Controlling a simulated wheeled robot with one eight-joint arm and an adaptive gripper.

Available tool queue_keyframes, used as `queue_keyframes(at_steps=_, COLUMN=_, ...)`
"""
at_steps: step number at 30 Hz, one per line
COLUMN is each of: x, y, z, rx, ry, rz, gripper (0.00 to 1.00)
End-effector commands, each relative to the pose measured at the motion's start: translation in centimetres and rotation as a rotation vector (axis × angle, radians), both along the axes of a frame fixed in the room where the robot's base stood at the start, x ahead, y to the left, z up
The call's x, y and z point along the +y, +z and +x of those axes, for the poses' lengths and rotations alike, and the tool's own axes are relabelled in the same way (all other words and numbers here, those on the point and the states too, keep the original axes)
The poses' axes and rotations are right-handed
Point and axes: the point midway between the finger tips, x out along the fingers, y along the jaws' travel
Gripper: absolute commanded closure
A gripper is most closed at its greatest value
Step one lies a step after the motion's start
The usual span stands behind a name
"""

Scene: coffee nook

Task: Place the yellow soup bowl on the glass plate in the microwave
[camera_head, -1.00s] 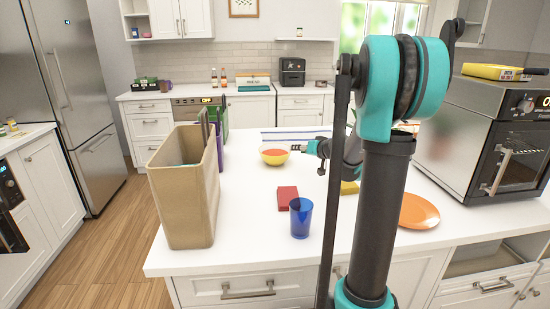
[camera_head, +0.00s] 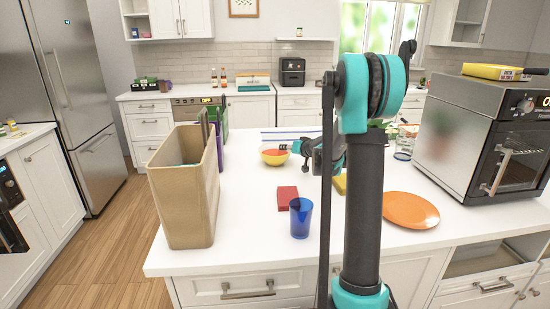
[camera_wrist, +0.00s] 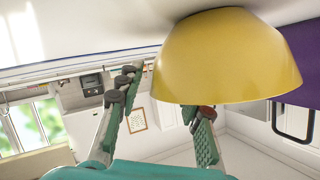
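The yellow soup bowl (camera_head: 275,160) with an orange inside stands on the white island counter, and its outside wall fills the upper right of the upside-down wrist view (camera_wrist: 225,60). My gripper (camera_head: 258,145) reaches left to the bowl's rim. In the wrist view my gripper (camera_wrist: 161,92) has its fingers apart; the left finger is beside the bowl, and the right finger's tip is hidden behind the bowl's rim. Contact cannot be told. A box-shaped oven-like appliance (camera_head: 490,140) with a shut glass door stands at the right. The glass plate is not visible.
A tan bin (camera_head: 183,190) stands left of the bowl, with purple and green items behind it. A red block (camera_head: 287,198), a blue cup (camera_head: 300,218) and an orange plate (camera_head: 411,210) lie nearer. A built-in appliance (camera_head: 10,205) with a blue display is at far left.

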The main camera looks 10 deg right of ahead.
Motion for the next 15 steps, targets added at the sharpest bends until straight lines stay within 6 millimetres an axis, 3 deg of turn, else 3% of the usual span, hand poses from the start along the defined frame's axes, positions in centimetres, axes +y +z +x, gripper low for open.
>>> queue_keyframes(at_steps=5, x=-0.01, y=0.01, z=-0.03, rx=0.0, ry=0.0, rz=0.0, gripper=0.65)
queue_keyframes(at_steps=13, x=-0.03, y=0.02, z=-0.05, rx=0.0, ry=0.0, rz=0.0, gripper=0.98)
queue_keyframes(at_steps=15, x=-0.03, y=0.02, z=-0.05, rx=0.0, ry=0.0, rz=0.0, gripper=1.0)
